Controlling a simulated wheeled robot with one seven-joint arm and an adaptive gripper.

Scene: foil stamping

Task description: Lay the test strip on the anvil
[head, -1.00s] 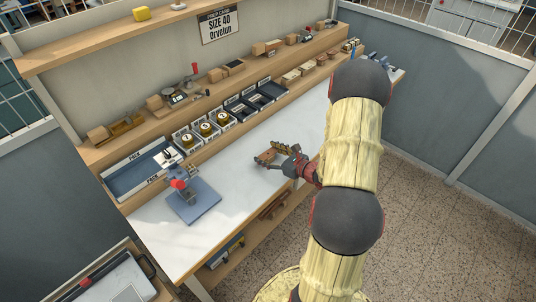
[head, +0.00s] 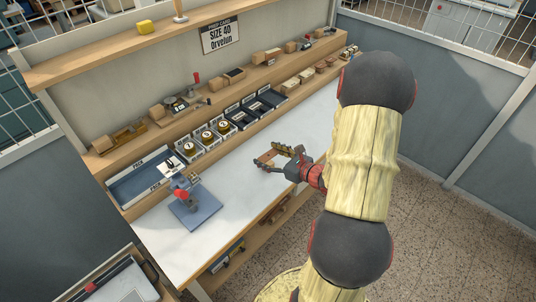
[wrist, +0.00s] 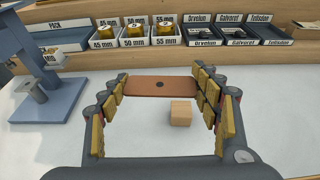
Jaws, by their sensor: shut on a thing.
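The test strip (wrist: 160,86) is a flat brown-orange bar with a dark spot at its middle. My gripper (wrist: 161,88) is shut on it, with the yellow-padded fingers at its two ends, and it shows over the bench in the head view (head: 273,156). The blue press (head: 192,200) stands on the left part of the bench, well left of my gripper. In the wrist view its blue base (wrist: 52,105) carries a short grey post (wrist: 33,90), which may be the anvil. The strip is apart from the press.
A small wooden block (wrist: 180,113) shows just below the strip in the wrist view. Labelled bins (wrist: 165,36) with yellow rolls, dark trays (wrist: 240,36) and a PACK tray (head: 118,195) line the back. The white bench top (head: 225,190) is clear between press and gripper.

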